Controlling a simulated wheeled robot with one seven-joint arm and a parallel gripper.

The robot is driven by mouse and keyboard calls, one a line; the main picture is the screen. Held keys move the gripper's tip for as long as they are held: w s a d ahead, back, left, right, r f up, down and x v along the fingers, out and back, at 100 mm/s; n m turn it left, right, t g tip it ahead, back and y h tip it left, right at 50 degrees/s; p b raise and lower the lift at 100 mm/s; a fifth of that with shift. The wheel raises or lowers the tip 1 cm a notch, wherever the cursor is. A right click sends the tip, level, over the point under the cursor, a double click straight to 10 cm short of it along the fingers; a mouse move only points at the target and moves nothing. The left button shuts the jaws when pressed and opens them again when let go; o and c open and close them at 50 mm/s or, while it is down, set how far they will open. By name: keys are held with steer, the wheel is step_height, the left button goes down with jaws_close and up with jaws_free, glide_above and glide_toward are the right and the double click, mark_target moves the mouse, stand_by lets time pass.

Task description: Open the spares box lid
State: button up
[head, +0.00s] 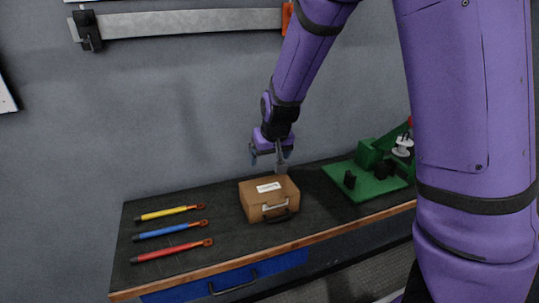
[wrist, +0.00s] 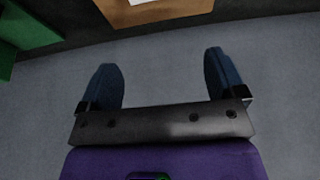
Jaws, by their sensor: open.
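The spares box (head: 261,208) is a tan-brown case on the dark bench, with a pale label (head: 268,188) on its lid and a light latch or handle piece on its front. A dark handle lies at its front base. The lid looks shut. My gripper (head: 268,160) is above and behind the box, apparently apart from it. In the wrist view, my gripper (wrist: 165,82) has its two blue fingers wide apart with nothing between them. The box's brown edge (wrist: 155,12) shows at the top of the wrist view.
Yellow, blue and red handled tools (head: 172,234) lie on the bench (head: 225,235) left of the box. A green fixture (head: 365,180) with black parts stands to the right. A blue drawer (head: 230,281) is below. A grey wall is behind. Bare bench surrounds the box.

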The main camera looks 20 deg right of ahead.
jaws_close()
stand_by(1.1)
steer(key=c, duration=1.6)
jaws_free()
steer(key=o, duration=1.6)
steer(key=v, duration=1)
steer(key=shift+r, duration=0.4)
steer(key=shift+s, duration=0.15)
